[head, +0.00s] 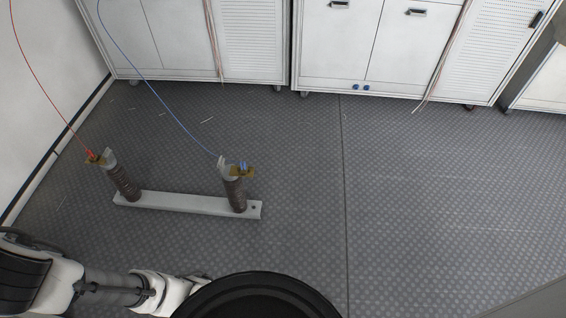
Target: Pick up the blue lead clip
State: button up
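The blue lead clip (242,171) is brassy with blue parts. It sits at the top of the right brown ribbed post (235,193), beside a pale metal fuse-holder jaw (223,164). A thin blue lead (165,108) runs from there up to the top left. My arm lies across the bottom left, well in front of the post and apart from the clip. My gripper does not show; the far end of the arm is cut off by a dark round shape at the bottom edge.
A red lead clip (96,158) is on the left ribbed post (123,182). Both posts stand on a white bar (185,203) on the grey patterned floor (440,200). White cabinets (350,50) line the back, and a white wall is at left. The floor at right is clear.

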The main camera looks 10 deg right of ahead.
aim_at(244, 170)
jog(key=i+z, duration=0.1)
jog(key=z, duration=0.3)
jog(key=i+j+z, duration=0.1)
jog(key=z, duration=0.35)
jog(key=j+z, duration=0.2)
jog(key=z, duration=0.2)
jog(key=i+j+z, duration=0.15)
jog(key=j, duration=0.15)
jog(key=i+j+z, duration=0.15)
jog(key=j, duration=0.15)
jog(key=j+z, duration=0.15)
jog(key=j, duration=0.2)
jog(key=i+j, duration=0.1)
jog(key=j, duration=0.2)
jog(key=i+j, duration=0.1)
jog(key=j, duration=0.25)
